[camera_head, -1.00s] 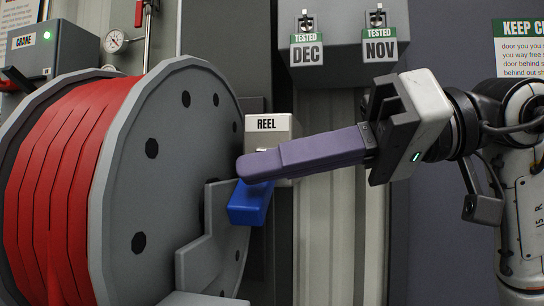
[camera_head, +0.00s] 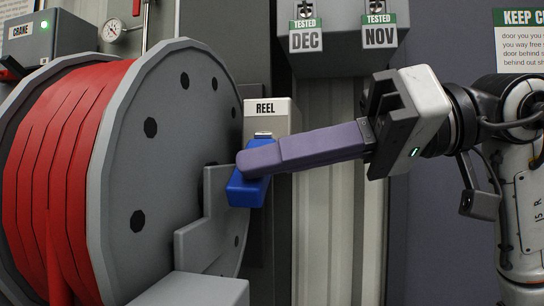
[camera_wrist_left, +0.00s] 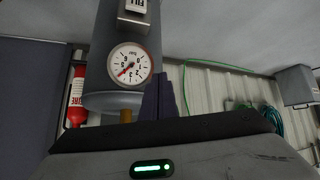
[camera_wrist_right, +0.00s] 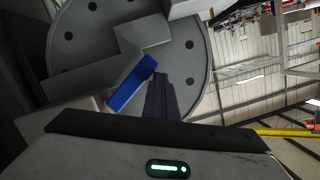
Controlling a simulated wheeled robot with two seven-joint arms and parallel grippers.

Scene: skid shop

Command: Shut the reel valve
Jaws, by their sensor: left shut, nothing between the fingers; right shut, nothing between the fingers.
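The reel valve is a pale box labelled REEL (camera_head: 283,112) with a blue handle (camera_head: 247,190) below it, beside the hose reel's grey side disc (camera_head: 140,150). My right gripper (camera_head: 245,163) is shut and empty. Its long purple fingers reach in from the right, and their tips cover the handle's upper part in the head view. In the right wrist view the blue handle (camera_wrist_right: 133,84) lies just left of the shut fingers (camera_wrist_right: 160,80). I cannot tell whether they touch. My left gripper (camera_wrist_left: 160,80) is shut and empty, seen only in its wrist view, near a pressure gauge (camera_wrist_left: 130,65).
A grey stepped bracket (camera_head: 205,230) stands in front of the disc, close left of the handle. Red hose (camera_head: 65,170) fills the reel. A grey box with DEC and NOV tags (camera_head: 345,50) hangs above my right fingers. A fire extinguisher (camera_wrist_left: 76,95) is near my left gripper.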

